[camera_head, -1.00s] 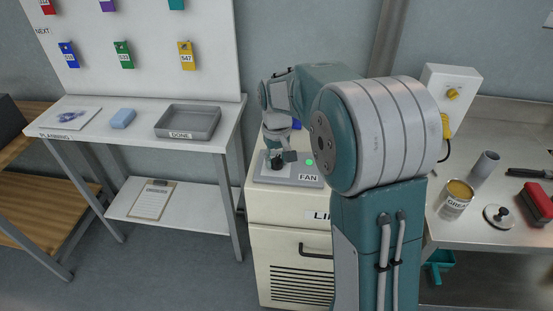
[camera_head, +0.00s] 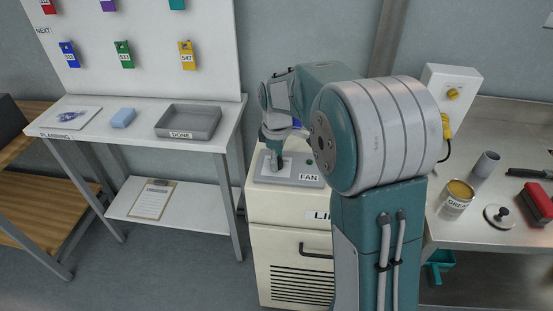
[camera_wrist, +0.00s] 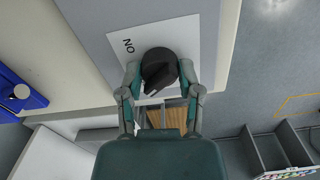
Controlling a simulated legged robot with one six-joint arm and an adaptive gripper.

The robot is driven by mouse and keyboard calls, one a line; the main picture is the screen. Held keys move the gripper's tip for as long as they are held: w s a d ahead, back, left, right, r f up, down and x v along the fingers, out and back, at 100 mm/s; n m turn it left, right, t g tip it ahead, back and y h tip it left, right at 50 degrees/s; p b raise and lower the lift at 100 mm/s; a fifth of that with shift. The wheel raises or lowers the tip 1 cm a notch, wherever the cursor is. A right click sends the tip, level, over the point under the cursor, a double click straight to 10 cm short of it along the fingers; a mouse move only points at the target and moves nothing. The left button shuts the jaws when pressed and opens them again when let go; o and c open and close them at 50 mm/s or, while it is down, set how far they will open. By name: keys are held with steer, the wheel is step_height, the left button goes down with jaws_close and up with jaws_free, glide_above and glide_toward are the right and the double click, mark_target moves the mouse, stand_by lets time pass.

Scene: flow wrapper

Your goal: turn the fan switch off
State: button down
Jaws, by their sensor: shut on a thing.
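The fan switch is a round black knob (camera_wrist: 158,66) with a raised grip bar, on a white plate (camera_wrist: 185,36) marked ON. In the wrist view the bar slants from the knob's middle toward the lower left, and the ON mark lies upper left of the knob. My gripper (camera_wrist: 160,84) has one finger on each side of the knob and is shut on it.
The panel sits on a cream cabinet (camera_head: 281,239). To the left is a white table with a grey DONE tray (camera_head: 187,124) and a blue block (camera_head: 123,117). To the right a bench holds a grease can (camera_head: 457,197) and a red brush (camera_head: 538,203).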

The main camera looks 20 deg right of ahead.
steer(key=shift+s+f+n, duration=0.1)
steer(key=shift+f+n, duration=0.1)
steer(key=shift+n, duration=0.6)
steer(key=shift+c, duration=1.4)
jaws_free()
steer(key=shift+r, duration=0.1)
step_height(320, 180, up, 12)
steer(key=shift+w, duration=0.2)
